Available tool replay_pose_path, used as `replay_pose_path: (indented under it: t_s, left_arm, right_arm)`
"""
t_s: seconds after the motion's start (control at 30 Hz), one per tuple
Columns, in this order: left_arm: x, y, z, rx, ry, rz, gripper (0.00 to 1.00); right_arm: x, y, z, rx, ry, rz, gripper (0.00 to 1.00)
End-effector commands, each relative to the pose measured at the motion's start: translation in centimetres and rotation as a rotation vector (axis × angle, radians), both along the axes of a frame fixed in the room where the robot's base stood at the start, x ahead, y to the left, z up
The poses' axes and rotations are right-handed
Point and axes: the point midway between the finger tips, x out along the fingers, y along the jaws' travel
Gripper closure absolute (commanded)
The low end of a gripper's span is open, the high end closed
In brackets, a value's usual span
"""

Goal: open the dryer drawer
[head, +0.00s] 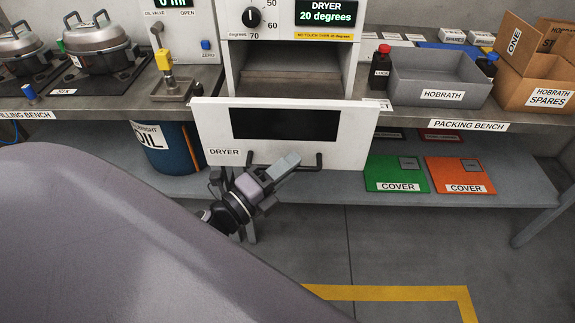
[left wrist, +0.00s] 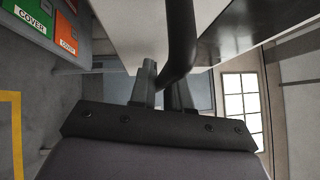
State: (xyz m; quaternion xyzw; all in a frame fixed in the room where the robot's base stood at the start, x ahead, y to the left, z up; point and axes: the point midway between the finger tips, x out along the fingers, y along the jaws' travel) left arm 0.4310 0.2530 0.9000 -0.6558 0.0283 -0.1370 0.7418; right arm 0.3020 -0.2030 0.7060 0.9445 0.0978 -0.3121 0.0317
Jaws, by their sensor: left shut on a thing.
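The dryer (head: 240,52) stands at the back centre, with a dial and a display reading 20 degrees. Its drawer front (head: 345,140) is white with a dark panel and a DRYER label, and stands out in front of the dryer body. A dark bar handle (head: 319,161) runs along the front's lower edge. My left gripper (head: 284,166) is at this handle, shut on it near its middle. In the left wrist view the dark handle (left wrist: 181,45) passes between the two fingers (left wrist: 163,88). The inside of the drawer is mostly hidden behind its front. My right gripper is not in view.
A grey HOBRATH box (head: 440,80), dark bottles and cardboard boxes (head: 535,95) are on the packing bench at right. Green (head: 397,174) and orange (head: 458,175) covers lie on the lower shelf. A blue oil drum (head: 165,150) stands below left. Floor in front is clear.

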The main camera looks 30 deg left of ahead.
Motion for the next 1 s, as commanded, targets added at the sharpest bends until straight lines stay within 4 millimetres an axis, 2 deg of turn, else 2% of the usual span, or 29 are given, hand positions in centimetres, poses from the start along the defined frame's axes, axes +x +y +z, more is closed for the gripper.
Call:
replay_pose_path:
  t_s: [0.1, 0.13, 0.17, 0.2, 0.57, 1.0]
  left_arm:
    - [0.0, 0.0, 0.0, 0.000, 0.001, 0.001, 1.00]
    - [0.0, 0.1, 0.0, 0.001, 0.001, 0.001, 0.77]
    - [0.0, 0.1, 0.0, 0.000, 0.001, 0.001, 0.67]
    - [0.0, 0.1, 0.0, 0.000, 0.001, 0.001, 0.63]
    - [-0.4, 0.1, -0.2, 0.000, 0.002, 0.000, 0.63]
    - [-5.6, 1.4, -1.0, -0.002, 0.003, 0.002, 0.63]
  right_arm:
    - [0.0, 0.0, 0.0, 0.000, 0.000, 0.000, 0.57]
    - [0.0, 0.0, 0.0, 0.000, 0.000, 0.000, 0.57]
    - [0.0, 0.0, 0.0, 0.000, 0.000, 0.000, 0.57]
    - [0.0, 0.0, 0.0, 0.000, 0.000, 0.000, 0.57]
    - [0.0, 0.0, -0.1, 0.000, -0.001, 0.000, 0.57]
    - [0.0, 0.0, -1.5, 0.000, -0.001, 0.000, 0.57]
